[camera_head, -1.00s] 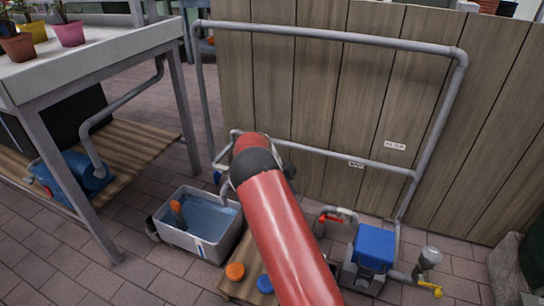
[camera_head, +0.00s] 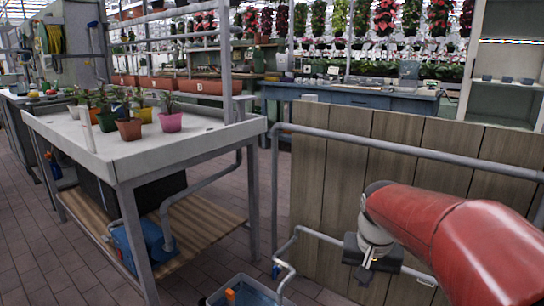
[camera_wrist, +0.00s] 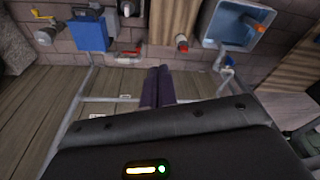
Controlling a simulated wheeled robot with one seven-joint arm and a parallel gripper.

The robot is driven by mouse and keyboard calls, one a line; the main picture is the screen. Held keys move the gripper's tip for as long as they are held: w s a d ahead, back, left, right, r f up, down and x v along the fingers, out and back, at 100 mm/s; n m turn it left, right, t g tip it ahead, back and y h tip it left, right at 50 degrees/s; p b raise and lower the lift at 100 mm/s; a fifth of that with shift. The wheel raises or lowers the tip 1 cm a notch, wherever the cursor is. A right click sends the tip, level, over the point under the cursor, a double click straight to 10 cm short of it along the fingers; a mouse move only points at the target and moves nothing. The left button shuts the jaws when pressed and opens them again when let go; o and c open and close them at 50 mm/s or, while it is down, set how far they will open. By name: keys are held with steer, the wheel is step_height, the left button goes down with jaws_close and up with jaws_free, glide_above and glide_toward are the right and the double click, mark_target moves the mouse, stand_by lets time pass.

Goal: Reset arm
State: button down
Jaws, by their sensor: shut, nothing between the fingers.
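My arm reaches in from the right of the head view, with red links and a dark gripper (camera_head: 366,277) hanging at its end. The gripper points down in front of the wooden panel wall (camera_head: 340,190). In the wrist view my gripper (camera_wrist: 157,72) shows as two dark fingers lying side by side, shut and empty. No object touches the fingertips.
A grey pipe frame (camera_head: 400,150) runs along the panel wall near my arm. A water tub (camera_head: 245,290) stands below. A white table (camera_head: 185,140) with several potted plants is at left. The wrist view shows a blue pump box (camera_wrist: 88,35).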

steer(key=s+a+r+n+t+p, duration=0.1)
steer(key=s+a+r, duration=0.1)
steer(key=s, duration=0.7)
steer(key=s+a+r+n+t+p, duration=0.1)
steer(key=s+a+n+t, duration=0.1)
steer(key=s, duration=0.6)
steer(key=shift+s+r+n, duration=0.3)
steer(key=shift+s+r, duration=0.05)
steer(key=shift+r, duration=0.05)
steer(key=shift+a, duration=0.1)
